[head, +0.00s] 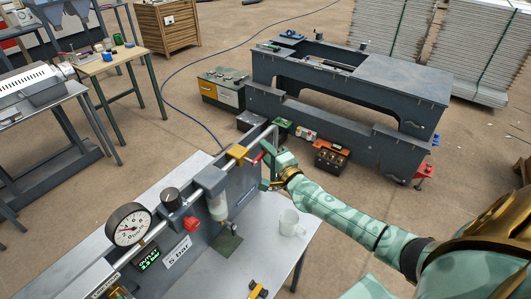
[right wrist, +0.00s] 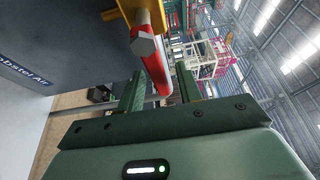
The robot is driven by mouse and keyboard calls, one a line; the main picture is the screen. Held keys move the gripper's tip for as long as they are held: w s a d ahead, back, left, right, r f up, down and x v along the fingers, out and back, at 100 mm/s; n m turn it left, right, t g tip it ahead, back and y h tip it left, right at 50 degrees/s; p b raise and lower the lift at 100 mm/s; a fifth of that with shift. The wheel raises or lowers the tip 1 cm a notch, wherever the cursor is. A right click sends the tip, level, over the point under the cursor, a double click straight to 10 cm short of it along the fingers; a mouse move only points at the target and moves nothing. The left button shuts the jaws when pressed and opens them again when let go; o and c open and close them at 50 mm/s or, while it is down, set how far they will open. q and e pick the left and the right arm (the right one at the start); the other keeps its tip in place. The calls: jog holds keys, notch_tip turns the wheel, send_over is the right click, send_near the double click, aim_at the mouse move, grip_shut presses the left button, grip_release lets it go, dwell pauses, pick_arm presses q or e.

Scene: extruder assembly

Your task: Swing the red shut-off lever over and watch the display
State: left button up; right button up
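The red shut-off lever (head: 258,158) sticks out by the yellow valve block (head: 237,152) at the far end of the air-line panel. My right gripper (head: 268,173) is at the lever. In the right wrist view its two fingers (right wrist: 161,88) stand apart, with the lever between them and gaps beside it. Firm contact does not show. The small dark display (head: 149,258) shows green characters too small to read surely. My left gripper is not in view.
The panel carries a round gauge (head: 128,227), a black knob (head: 171,198), a red knob (head: 192,223) and a "5 bar" label (head: 177,252). A dark workbench (head: 400,90) stands beyond open floor.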

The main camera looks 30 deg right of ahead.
jog(key=shift+w, duration=0.3)
jog(key=shift+s, duration=0.1)
grip_shut()
